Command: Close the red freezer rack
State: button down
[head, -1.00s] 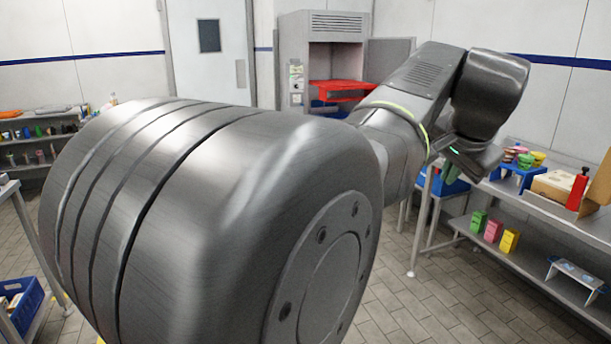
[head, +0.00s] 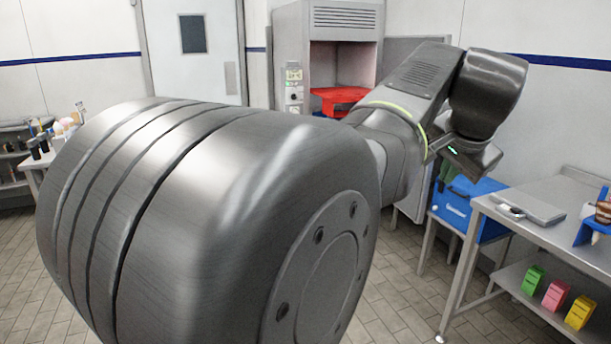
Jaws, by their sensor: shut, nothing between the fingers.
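The red freezer rack (head: 336,98) is at the back centre of the head view, sticking out of the front of the tall grey freezer (head: 286,55). Its right part is hidden behind my arm. The freezer's door (head: 412,46) stands open to the right, partly covered by my arm. My gripper (head: 449,178) points down at the end of my arm, right of the rack in the picture and much nearer to me. Its greenish fingers show only in part; they are shut and empty, apart from the rack.
A blue box (head: 470,208) sits below my gripper beside a metal table (head: 545,230). Green, pink and yellow boxes (head: 555,294) stand on its lower shelf. A side table with small items (head: 60,130) is at left. Tiled floor (head: 400,275) shows between my arm and the table.

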aim_at(348, 100)
jog(key=i, duration=2)
jog(key=i+j, duration=0.1)
jog(key=i, duration=1.85)
jog(key=l+z, duration=0.05)
jog(key=l, duration=0.05)
